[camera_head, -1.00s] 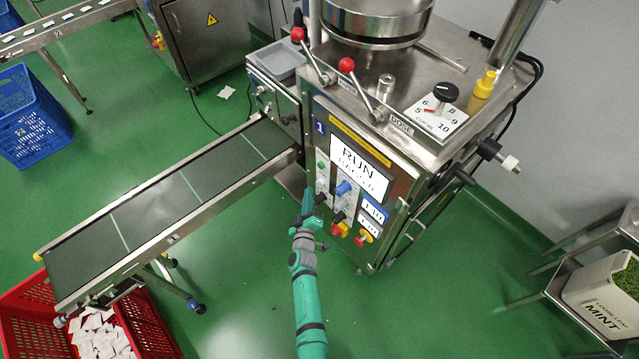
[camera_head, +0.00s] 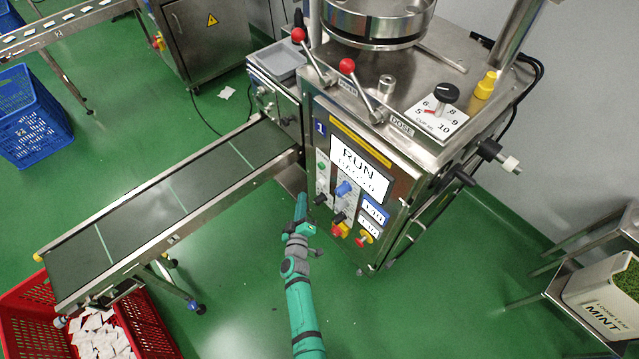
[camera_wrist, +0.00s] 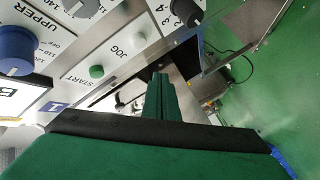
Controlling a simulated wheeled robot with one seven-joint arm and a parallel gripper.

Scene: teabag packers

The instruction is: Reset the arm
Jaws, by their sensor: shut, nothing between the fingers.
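My teal arm reaches up from the bottom middle in the head view. My gripper (camera_head: 301,203) is in front of the lower left of the machine's control panel (camera_head: 345,185), apart from it as far as I can see. In the wrist view the fingers of my gripper (camera_wrist: 162,82) are together, with nothing between them. The panel's START and JOG labels, a green button (camera_wrist: 96,71) and a large blue knob (camera_wrist: 18,50) show at the upper left there.
The steel packing machine (camera_head: 420,70) stands close ahead, its display reading RUN. A conveyor (camera_head: 150,200) lies to the left, above a red crate (camera_head: 25,335) of white teabags. A MINT bin (camera_head: 600,295) stands at right. Green floor is clear around my arm.

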